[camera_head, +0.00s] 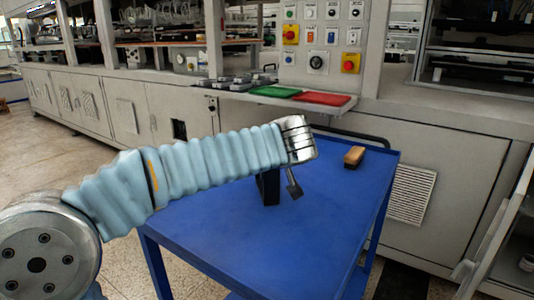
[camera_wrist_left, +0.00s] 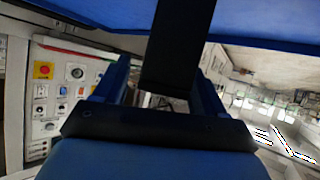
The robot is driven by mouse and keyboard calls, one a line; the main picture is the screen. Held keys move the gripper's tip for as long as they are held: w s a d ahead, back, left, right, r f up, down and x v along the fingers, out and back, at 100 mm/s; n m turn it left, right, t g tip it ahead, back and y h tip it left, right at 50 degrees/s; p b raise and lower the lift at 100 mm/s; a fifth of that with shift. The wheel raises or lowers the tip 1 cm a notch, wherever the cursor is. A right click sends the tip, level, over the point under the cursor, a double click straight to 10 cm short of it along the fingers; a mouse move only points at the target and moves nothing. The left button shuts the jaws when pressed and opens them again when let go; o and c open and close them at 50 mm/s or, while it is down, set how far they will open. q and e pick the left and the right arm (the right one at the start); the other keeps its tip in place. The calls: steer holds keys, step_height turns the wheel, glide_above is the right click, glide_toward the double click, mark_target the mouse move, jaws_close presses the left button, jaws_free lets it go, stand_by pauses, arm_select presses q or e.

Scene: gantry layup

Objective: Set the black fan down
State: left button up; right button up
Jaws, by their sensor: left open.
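The black fan (camera_head: 268,187) stands upright on the blue cart top (camera_head: 255,240), partly hidden by my left arm in the head view. In the left wrist view the fan (camera_wrist_left: 178,45) is a dark upright strip between the fingers, with the blue top along the upper edge. My left gripper (camera_wrist_left: 160,85) is open around the fan. In the head view the wrist hides much of it, and a dark finger (camera_head: 294,184) shows right of the fan. I cannot tell whether a finger touches the fan. My right gripper is not in view.
A brown-and-black block, perhaps a brush (camera_head: 354,156), lies near the cart's far right corner. The front of the cart top is clear. Behind stands a grey cabinet with a control panel (camera_head: 322,38) and green (camera_head: 275,91) and red (camera_head: 322,98) trays on its ledge.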

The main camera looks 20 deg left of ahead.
arm_select(q)
steer(key=b+v, duration=0.1)
steer(key=v, duration=1)
steer(key=shift+s+r, duration=0.15)
steer(key=shift+s, duration=0.1)
steer(key=shift+d, duration=0.15)
steer(key=shift+c, duration=0.3)
stand_by(0.4)
